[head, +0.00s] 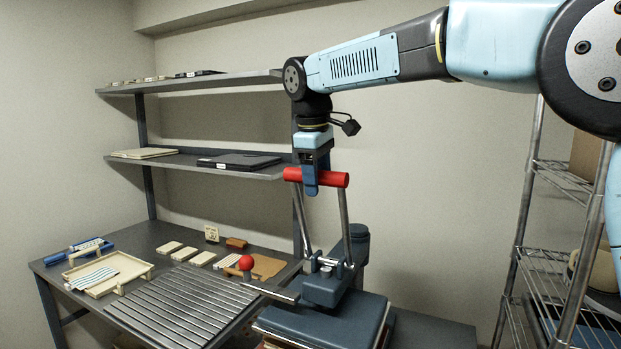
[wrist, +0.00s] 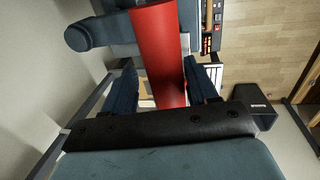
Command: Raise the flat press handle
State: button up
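The flat press (head: 334,313) stands on the right part of the workbench with a dark blue body. Its lever has two metal rods that rise steeply, nearly upright, to a red cylindrical handle (head: 334,179). My gripper (head: 311,187) points down onto the handle from above, with a finger in front of it.
A slatted metal surface (head: 180,303) with a red-knobbed lever (head: 246,263) lies left of the press. A tray (head: 128,265) and several small blocks sit behind. Shelves rise above the bench, and a wire rack (head: 550,255) stands right.

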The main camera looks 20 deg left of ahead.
jog(key=shift+s+r, duration=0.15)
jog(key=shift+r, duration=0.15)
notch_tip(320, 180, up, 13)
jog(key=s, duration=0.2)
jog(key=shift+s, duration=0.1)
dwell(0.7)
